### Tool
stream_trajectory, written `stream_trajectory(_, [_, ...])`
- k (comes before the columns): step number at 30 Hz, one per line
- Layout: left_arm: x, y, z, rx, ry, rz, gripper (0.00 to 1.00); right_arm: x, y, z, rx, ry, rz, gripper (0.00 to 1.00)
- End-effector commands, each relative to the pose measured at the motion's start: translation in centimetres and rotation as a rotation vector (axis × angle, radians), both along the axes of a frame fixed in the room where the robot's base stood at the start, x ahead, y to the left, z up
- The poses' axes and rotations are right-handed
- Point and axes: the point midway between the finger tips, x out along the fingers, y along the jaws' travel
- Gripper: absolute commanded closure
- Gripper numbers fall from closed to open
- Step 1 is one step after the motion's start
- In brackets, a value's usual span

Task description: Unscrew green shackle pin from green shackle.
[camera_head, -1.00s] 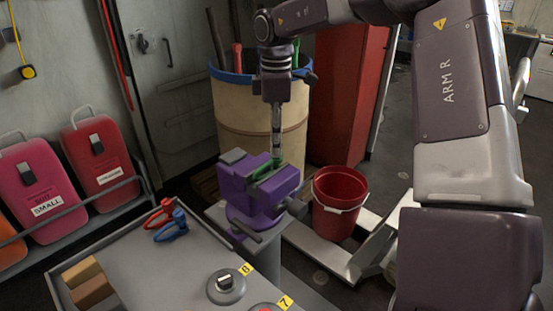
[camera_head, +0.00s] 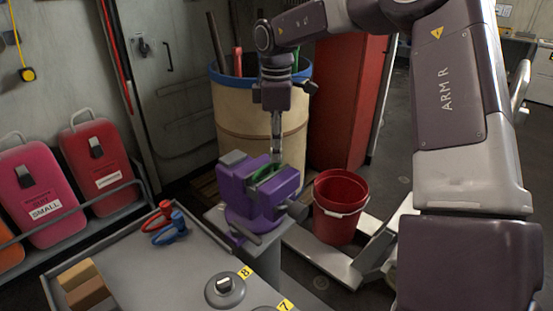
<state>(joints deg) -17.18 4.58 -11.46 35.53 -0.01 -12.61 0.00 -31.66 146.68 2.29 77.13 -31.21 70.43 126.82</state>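The green shackle (camera_head: 264,174) sits in the jaws of the purple vise (camera_head: 252,199), on a grey stand. Only a small green part of it shows between the jaws. I cannot make out the green shackle pin apart from the shackle. My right gripper (camera_head: 276,150) points straight down just above the shackle, its fingers close to the green part. Whether the fingers are open or shut on the pin is too small to tell. My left gripper is not in view.
A grey tray table (camera_head: 160,262) in front holds red and blue shackles (camera_head: 168,234), brown blocks (camera_head: 84,285) and a round knob (camera_head: 225,288). A red bucket (camera_head: 340,205) stands right of the vise. A tan barrel (camera_head: 232,118) stands behind it.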

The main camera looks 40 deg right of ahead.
Motion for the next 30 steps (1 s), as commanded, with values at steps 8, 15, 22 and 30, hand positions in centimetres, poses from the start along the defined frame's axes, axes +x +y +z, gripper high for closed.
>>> stream_trajectory(8, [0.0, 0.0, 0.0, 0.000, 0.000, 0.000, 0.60, 0.0, 0.0, 0.0, 0.000, 0.000, 0.000, 1.00])
stream_trajectory(15, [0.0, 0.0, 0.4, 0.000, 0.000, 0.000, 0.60, 0.0, 0.0, 0.1, 0.001, 0.000, 0.198, 1.00])
stream_trajectory(22, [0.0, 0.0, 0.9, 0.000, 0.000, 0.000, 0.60, 0.0, 0.0, 0.2, 0.002, 0.000, 0.552, 1.00])
stream_trajectory(30, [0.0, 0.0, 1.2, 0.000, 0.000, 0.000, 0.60, 0.0, 0.0, 0.1, 0.001, 0.000, 0.840, 1.00])
